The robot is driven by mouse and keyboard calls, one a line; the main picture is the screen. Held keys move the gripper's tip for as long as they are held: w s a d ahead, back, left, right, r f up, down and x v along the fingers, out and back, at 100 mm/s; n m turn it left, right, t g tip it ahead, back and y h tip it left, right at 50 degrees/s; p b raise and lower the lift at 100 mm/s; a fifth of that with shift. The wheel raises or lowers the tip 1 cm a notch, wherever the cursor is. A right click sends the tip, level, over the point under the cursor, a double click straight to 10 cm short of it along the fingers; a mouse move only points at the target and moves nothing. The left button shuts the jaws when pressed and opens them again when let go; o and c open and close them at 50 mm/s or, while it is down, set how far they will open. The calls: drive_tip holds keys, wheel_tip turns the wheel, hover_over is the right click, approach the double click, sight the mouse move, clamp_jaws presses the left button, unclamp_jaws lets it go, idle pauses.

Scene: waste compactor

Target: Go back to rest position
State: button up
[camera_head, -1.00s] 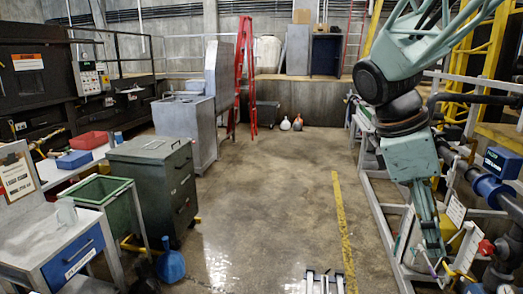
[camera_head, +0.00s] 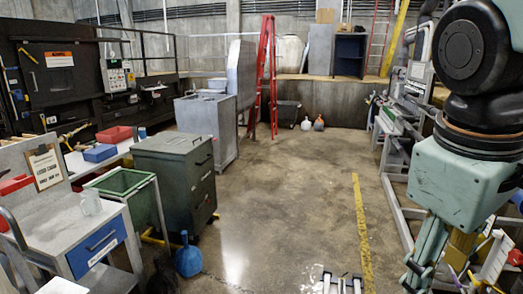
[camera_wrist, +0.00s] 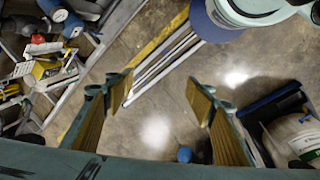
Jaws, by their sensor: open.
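My gripper (camera_wrist: 160,90) is open in the wrist view, its two wood-coloured finger pads wide apart with nothing between them. Bare concrete floor shows below and beyond the fingers.
A red ladder (camera_head: 265,75) stands at the back. The middle floor (camera_head: 275,190) is clear, beside a yellow line (camera_head: 362,225).

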drive_tip(key=s+a+m+t+y, duration=0.2)
drive_tip(key=s+a+m, duration=0.2)
drive_tip(key=s+a, duration=0.2)
drive_tip(key=shift+s+a+f+m+b, duration=0.15)
drive_tip(key=shift+a+f+m+b, duration=0.25)
drive_tip(key=shift+a, duration=0.3)
